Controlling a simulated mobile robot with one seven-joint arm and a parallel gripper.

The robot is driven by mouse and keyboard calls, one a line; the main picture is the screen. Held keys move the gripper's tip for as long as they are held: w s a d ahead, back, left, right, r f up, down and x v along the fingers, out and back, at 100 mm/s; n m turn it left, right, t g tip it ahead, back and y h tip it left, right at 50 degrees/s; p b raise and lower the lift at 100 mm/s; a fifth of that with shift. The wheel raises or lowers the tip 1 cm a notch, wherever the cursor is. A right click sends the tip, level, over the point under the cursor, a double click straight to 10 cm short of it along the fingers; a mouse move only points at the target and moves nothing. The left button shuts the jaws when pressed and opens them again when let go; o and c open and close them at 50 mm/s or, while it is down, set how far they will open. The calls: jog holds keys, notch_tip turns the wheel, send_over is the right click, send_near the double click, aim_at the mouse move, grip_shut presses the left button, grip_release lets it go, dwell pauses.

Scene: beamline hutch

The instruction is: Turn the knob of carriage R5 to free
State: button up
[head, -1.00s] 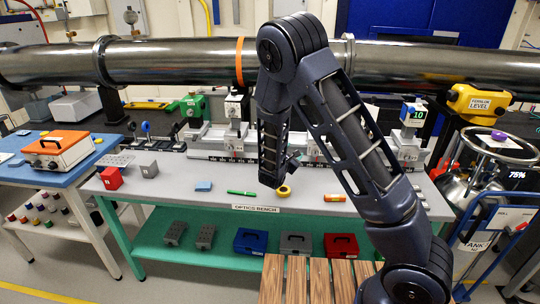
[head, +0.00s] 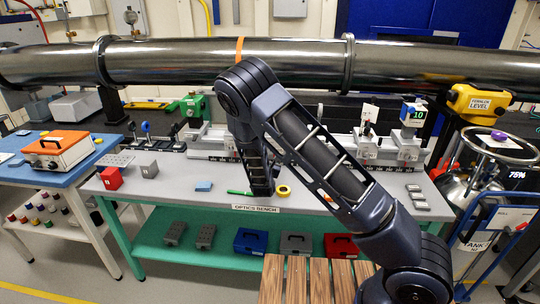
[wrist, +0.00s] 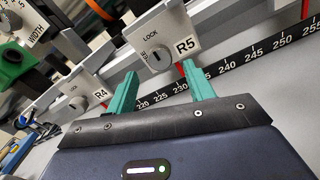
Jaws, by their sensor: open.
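The R5 carriage (wrist: 175,38) is a pale block with an "R5" label, at the top middle of the wrist view. Its small round knob (wrist: 157,52) has a dark slot, with the word LOCK above it and a second, partly legible word at its left. I cannot tell for sure which word the knob points to. My gripper (wrist: 158,72) has its two teal fingers apart and empty, one on each side below the knob. The fingers do not visibly grip it. In the head view my arm hides the gripper and this carriage.
The R4 carriage (wrist: 78,92) stands left of R5 on the same rail. A black scale strip (wrist: 228,72) runs along the rail's front. On the optics bench (head: 400,202), a yellow tape roll (head: 283,191) lies near the front edge. The beam pipe (head: 180,62) runs above.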

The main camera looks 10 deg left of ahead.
aim_at(270, 152)
jog(key=shift+w, duration=1.9)
jog(key=c, duration=1)
